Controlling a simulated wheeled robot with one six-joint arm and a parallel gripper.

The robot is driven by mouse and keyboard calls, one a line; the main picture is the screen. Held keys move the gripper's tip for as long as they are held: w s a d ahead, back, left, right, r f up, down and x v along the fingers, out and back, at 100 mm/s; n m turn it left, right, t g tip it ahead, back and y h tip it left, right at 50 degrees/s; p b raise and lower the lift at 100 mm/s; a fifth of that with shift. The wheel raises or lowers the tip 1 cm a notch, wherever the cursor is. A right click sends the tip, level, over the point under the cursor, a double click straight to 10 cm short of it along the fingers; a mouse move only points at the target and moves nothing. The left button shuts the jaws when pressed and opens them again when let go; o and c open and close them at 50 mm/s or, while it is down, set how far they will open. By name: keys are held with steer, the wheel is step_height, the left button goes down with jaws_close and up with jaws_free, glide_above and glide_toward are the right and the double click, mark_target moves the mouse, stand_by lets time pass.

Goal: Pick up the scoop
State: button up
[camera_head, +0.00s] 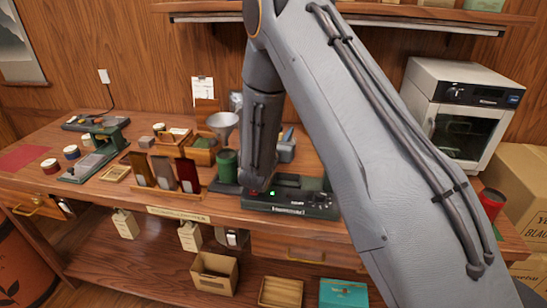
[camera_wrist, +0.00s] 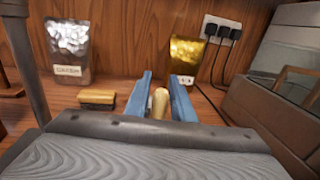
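A rounded pale wooden handle (camera_wrist: 160,104), which looks like the scoop's, stands in the middle of the wrist view. The rest of the scoop is hidden behind the dark edge in front. My gripper (camera_wrist: 161,76) has its two blue fingers on either side of the handle. The fingers are apart, and a narrow gap seems to show beside the handle. In the head view my arm hides the fingers and the scoop.
A silver pouch (camera_wrist: 68,45), a gold pouch (camera_wrist: 186,60) and a wood-backed block (camera_wrist: 97,97) stand behind in the wrist view. A black scale (camera_head: 292,198), funnel (camera_head: 222,124), green canister (camera_head: 227,163) and white oven (camera_head: 465,105) crowd the bench near my arm.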

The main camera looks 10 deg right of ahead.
jaws_close()
steer(key=shift+r, duration=0.15)
step_height(320, 180, up, 10)
steer(key=b, duration=0.2)
stand_by(0.4)
